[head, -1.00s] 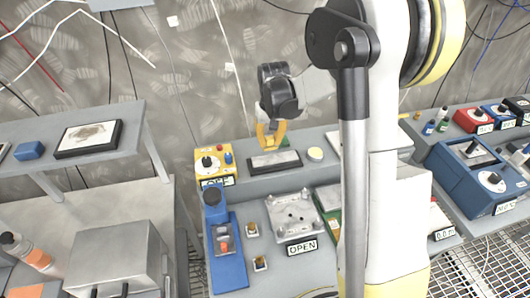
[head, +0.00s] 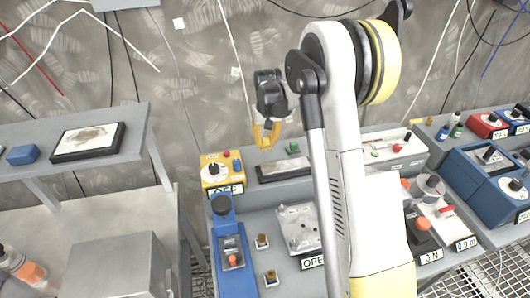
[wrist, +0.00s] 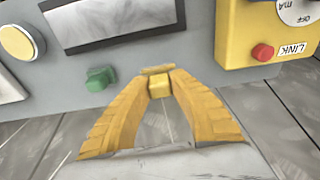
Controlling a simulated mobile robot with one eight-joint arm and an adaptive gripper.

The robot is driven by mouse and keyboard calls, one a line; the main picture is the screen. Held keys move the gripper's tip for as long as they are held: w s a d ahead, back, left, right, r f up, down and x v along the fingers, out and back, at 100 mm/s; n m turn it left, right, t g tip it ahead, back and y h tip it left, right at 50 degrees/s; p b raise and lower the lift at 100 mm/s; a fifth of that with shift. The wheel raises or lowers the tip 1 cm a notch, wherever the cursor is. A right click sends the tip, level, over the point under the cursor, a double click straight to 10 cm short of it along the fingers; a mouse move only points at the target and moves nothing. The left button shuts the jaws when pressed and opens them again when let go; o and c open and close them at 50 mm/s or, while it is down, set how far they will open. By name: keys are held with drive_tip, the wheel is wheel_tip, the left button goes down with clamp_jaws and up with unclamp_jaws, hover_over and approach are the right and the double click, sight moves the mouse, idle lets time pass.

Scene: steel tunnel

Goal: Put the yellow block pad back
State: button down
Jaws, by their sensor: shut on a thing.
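My gripper (head: 265,141) hangs at the back edge of the grey bench, beside the dark framed panel (head: 285,171). In the wrist view its yellow fingers (wrist: 158,80) are shut on a small yellow block (wrist: 159,88) held at the tips. A round pale yellow pad (wrist: 18,42) shows at the left of the wrist view, apart from the gripper. In the head view my arm seems to hide this pad. A green block (head: 292,147) lies to the right of the gripper and also shows in the wrist view (wrist: 100,78).
A yellow box (head: 222,172) labelled OFF stands left of the panel. A blue device (head: 228,255), a metal fixture (head: 298,230) and small brass pieces stand in front. A white box (head: 395,148) stands at the right. The grey back wall (head: 190,90) has hanging cables.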

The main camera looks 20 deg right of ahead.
sight(265, 145)
drive_tip(key=shift+f+b, duration=0.6)
drive_tip(key=shift+f, duration=1.4)
drive_tip(key=shift+f, duration=0.15)
drive_tip(key=c, duration=1.3)
unclamp_jaws()
